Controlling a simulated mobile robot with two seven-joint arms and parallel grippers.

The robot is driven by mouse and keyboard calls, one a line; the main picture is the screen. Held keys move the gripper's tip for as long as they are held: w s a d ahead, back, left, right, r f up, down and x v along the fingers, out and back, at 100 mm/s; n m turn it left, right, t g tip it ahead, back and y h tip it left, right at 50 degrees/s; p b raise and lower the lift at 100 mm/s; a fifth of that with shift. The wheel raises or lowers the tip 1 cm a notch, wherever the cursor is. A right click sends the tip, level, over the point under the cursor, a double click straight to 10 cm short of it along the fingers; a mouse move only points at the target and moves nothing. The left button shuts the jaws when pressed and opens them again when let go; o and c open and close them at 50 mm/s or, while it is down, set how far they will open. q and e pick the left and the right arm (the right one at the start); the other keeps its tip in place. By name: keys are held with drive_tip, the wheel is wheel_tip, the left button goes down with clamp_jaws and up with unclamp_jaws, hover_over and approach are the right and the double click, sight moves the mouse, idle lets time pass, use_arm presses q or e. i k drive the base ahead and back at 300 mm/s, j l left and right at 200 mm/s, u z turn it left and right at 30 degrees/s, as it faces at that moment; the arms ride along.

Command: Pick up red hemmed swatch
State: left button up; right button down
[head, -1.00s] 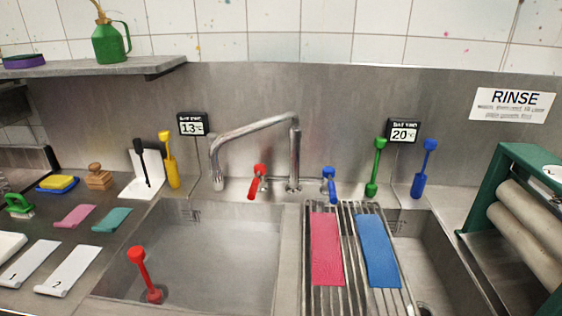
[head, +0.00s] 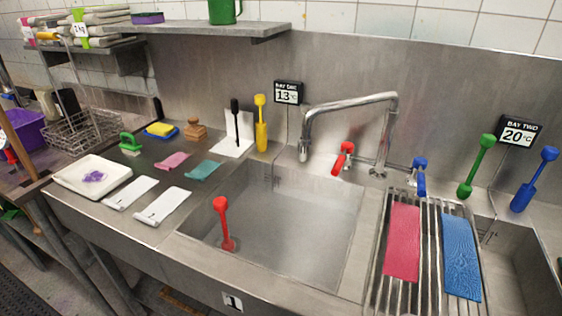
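A red-pink cloth strip (head: 403,243) lies flat on the slatted metal drainer (head: 432,277), on the left of a blue cloth strip (head: 461,256). A smaller pink swatch (head: 172,160) lies on the dark counter left of the sink, beside a teal swatch (head: 203,169). I cannot make out a hem on either reddish cloth. Neither of my grippers is in view.
A basin (head: 290,225) holds a red-handled tool (head: 224,226). A tap (head: 345,104) arches behind it. Two white numbered strips (head: 162,206) and a white tray (head: 93,177) lie at the left. Yellow (head: 262,125), green (head: 477,165) and blue (head: 535,180) tools stand behind.

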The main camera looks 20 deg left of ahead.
sight(170, 164)
drive_tip(key=u, duration=1.35)
